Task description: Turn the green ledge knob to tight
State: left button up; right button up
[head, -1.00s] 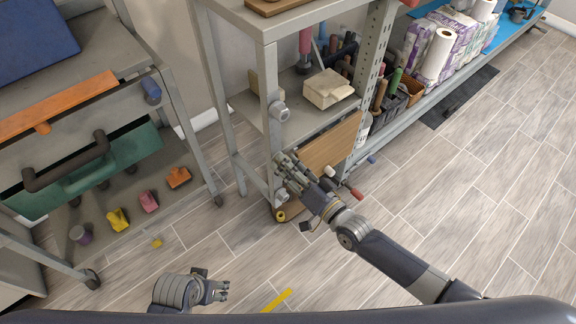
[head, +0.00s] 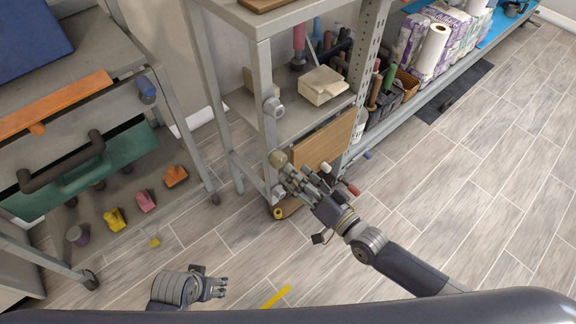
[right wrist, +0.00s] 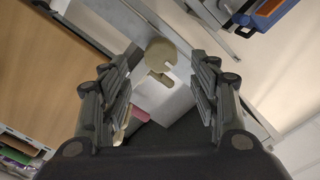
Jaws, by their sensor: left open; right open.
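An olive-green knob (head: 277,158) sits on the front post of the grey rack. In the right wrist view the round, notched olive-green piece (right wrist: 161,54) lies in the gap between the fingertips, apart from both fingers. My right gripper (head: 300,178) is open, just below and to the right of the knob in the head view. In the right wrist view my right gripper (right wrist: 160,65) shows its fingers spread on either side. My left gripper (head: 222,288) is open and empty above the floor at the bottom. I cannot read the knob's setting.
Grey knobs sit on the same post, above (head: 273,107) and below (head: 279,192). A brown board (head: 324,143) stands in the rack near my right gripper. The cart (head: 185,130) with a green drawer (head: 130,150) stands left.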

jog(key=v, duration=0.7)
jog(key=shift+a+f, duration=0.1)
